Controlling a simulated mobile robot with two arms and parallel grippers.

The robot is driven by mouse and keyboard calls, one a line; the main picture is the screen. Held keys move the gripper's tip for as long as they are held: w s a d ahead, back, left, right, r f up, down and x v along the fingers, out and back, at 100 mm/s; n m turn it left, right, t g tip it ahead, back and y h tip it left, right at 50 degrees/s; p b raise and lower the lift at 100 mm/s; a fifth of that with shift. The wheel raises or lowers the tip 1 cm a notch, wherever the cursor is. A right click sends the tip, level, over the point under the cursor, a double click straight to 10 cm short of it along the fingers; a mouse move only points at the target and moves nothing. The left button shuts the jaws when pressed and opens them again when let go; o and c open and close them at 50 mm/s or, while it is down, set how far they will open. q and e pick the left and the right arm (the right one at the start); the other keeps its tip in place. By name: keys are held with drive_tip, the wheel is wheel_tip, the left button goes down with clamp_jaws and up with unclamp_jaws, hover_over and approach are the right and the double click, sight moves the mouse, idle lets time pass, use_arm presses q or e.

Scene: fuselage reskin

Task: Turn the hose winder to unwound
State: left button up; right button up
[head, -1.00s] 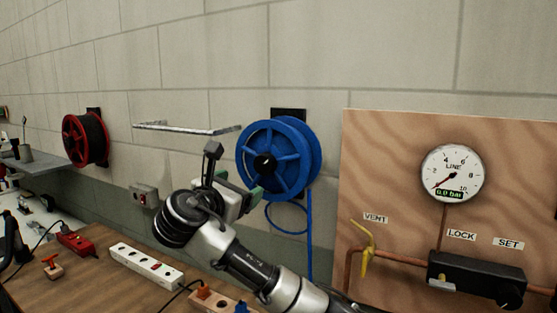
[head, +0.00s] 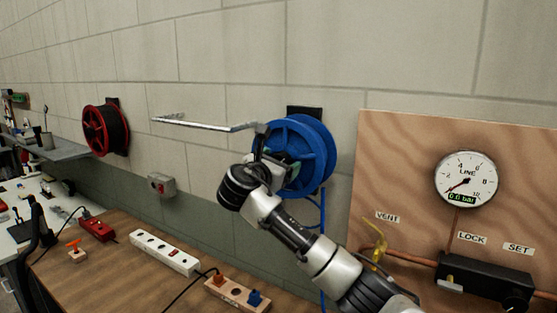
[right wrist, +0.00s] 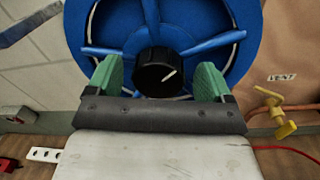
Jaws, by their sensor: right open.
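The hose winder is a blue spoked reel (head: 312,150) on the wall, with blue hose hanging below it. In the right wrist view the reel (right wrist: 105,25) fills the top, with a black knob (right wrist: 157,72) at its hub that bears a white pointer line aimed to the upper right. My right gripper (head: 275,158) is in front of the reel and hides the knob in the head view. In the right wrist view its green fingertips (right wrist: 160,80) stand open on either side of the knob, with gaps on both sides. My left gripper is not in view.
A red reel (head: 105,130) and a metal wall bar (head: 205,124) are to the left. A wooden panel (head: 400,145) with a gauge (head: 466,180) and yellow valve lever (head: 375,240) is to the right. A power strip (head: 165,252) lies on the bench below.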

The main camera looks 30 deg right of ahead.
drive_tip(key=shift+w+f, duration=0.1)
drive_tip(key=shift+c, duration=0.8)
drive_tip(key=c, duration=0.8)
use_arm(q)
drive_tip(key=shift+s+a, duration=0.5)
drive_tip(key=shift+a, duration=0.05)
use_arm(e)
drive_tip(key=shift+o, duration=0.2)
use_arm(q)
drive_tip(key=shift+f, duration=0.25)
